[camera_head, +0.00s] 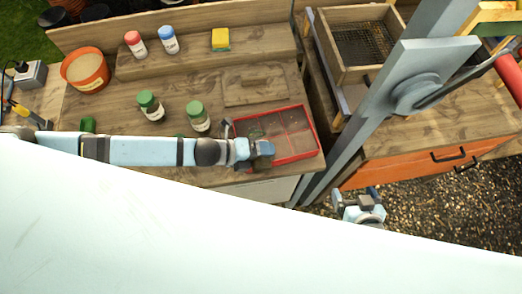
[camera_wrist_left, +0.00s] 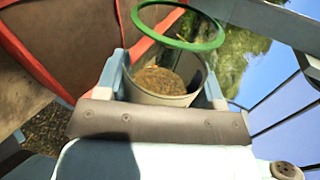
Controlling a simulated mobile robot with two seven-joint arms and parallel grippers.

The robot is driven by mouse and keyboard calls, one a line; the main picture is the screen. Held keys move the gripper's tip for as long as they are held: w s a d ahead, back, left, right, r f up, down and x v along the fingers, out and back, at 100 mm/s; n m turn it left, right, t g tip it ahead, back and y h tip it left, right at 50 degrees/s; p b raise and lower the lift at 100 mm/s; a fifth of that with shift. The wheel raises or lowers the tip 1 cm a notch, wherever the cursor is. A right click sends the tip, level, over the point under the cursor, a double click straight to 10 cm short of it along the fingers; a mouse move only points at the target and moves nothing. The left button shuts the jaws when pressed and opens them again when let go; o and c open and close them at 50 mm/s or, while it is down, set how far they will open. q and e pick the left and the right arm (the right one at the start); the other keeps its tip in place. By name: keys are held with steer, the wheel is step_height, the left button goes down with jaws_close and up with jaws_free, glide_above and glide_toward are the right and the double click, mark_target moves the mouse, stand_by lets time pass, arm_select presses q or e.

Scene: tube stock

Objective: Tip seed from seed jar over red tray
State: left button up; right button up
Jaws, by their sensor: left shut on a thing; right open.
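The red tray (camera_head: 313,126) lies on the bench near its front right corner, with a brown inside crossed by thin lines. My left gripper (camera_head: 262,152) is at the tray's front left part. It is shut on the seed jar (camera_wrist_left: 165,88), a clear jar with a green rim, open at the mouth. Brown seed (camera_wrist_left: 158,80) shows inside it. The jar looks tilted, but I cannot tell how far. The tray's red edge (camera_wrist_left: 32,52) shows at the left of the wrist view. My right gripper (camera_head: 360,203) is open and empty, over the gravel beyond the bench.
Two green-lidded jars (camera_head: 150,106) (camera_head: 198,117) stand on the bench behind my left arm. A red-lidded jar (camera_head: 135,44), a blue-lidded jar (camera_head: 168,40) and a yellow sponge (camera_head: 220,40) are on the back ledge. An orange tub (camera_head: 86,70) stands at left. A wooden sieve box (camera_head: 362,42) is at right.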

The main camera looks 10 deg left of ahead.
arm_select(q)
steer(key=shift+s, duration=0.1)
steer(key=shift+f+m+t+b, duration=0.1)
steer(key=shift+m+t+b, duration=0.2)
steer(key=shift+m+t, duration=0.3)
steer(key=shift+d, duration=0.1)
steer(key=shift+d+p, duration=0.35)
steer(key=shift+d, duration=3)
